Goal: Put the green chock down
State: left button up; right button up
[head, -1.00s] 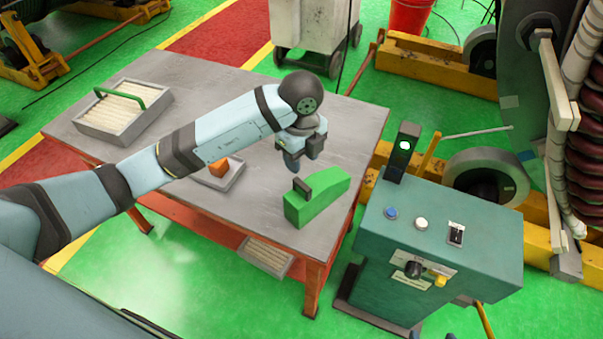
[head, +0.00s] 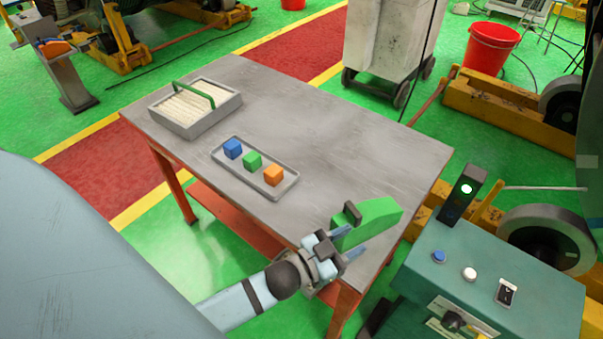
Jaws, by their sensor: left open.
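The green chock (head: 376,220) is a wedge with a dark grey handle block on its upper left end. It rests at the near right corner of the grey table (head: 340,145). My left gripper (head: 342,243) is at the chock's left end, its blue-grey fingers spread and pointing toward it. The fingers overlap the chock's near end in the picture, and I cannot tell whether they touch it. My right gripper is out of the picture.
A tray (head: 290,186) with blue, green and orange cubes and a grey box (head: 188,128) with a green handle stand on the table. A teal control console (head: 520,265) stands close to the right. The table's middle is clear.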

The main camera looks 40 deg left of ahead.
pick_arm(q)
jog(key=s+a+f+n+g+y+p, duration=0.1)
jog(key=s+a+f+n+g+y, duration=0.2)
jog(key=s+f+g, duration=0.3)
jog(key=shift+s+a+f+y, duration=0.75)
jog(key=shift+s+f, duration=1.7)
jog(key=shift+f, duration=0.9)
